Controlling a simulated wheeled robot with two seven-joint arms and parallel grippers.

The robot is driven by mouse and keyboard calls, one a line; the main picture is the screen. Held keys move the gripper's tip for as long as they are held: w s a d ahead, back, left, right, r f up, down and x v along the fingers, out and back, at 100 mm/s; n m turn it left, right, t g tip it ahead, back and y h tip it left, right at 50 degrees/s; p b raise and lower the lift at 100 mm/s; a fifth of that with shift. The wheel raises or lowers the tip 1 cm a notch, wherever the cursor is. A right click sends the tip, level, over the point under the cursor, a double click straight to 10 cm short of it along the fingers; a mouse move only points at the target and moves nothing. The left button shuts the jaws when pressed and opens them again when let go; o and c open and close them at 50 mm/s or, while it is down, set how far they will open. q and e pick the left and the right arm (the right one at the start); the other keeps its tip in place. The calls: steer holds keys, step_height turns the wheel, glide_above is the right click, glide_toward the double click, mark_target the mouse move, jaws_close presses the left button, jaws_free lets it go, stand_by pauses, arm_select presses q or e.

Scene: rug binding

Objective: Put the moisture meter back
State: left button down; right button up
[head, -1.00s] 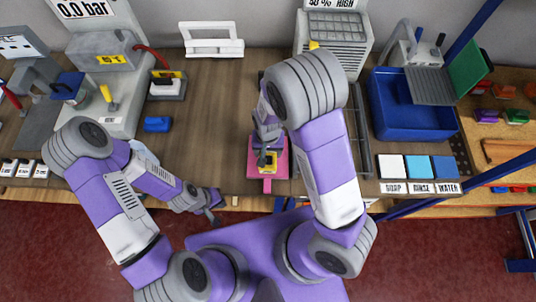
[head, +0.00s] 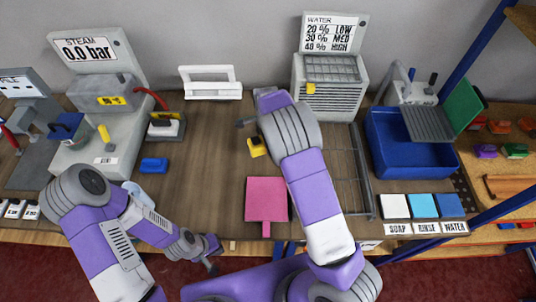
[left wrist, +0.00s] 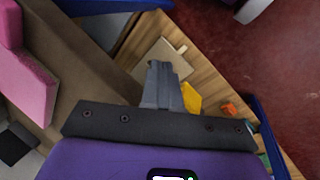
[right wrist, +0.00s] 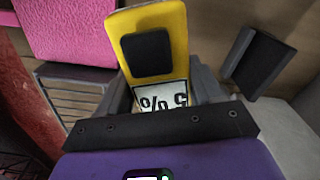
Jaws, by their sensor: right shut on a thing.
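The yellow moisture meter (head: 257,147) is in my right gripper (right wrist: 160,88), which is shut on it. In the right wrist view the meter (right wrist: 170,20) shows a black pad and a display reading "5 %", upside down. In the head view it is just behind the pink pad (head: 266,197), with my right arm partly covering the gripper. My left gripper (head: 212,254) is low near the table's front edge, empty. Its fingers look closed together in the left wrist view (left wrist: 163,85).
A grey louvred unit (head: 330,85) with a water percentage sign stands at the back. A wire rack (head: 358,170) and a blue basin (head: 410,145) are on the right. The steam station (head: 105,110) and a blue block (head: 154,164) are left. Bare wood lies left of the pink pad.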

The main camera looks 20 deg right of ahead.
steer(key=w+f+m, duration=0.1)
steer(key=f, duration=0.2)
steer(key=w+d+f+m, duration=0.1)
steer(key=f, duration=0.2)
steer(key=w+f+m, duration=0.2)
steer(key=f, duration=0.1)
steer(key=shift+d+f, duration=0.15)
steer(key=shift+f, duration=0.45)
steer(key=shift+b, duration=0.3)
steer(key=shift+f, duration=0.2)
steer(key=o, duration=1.3)
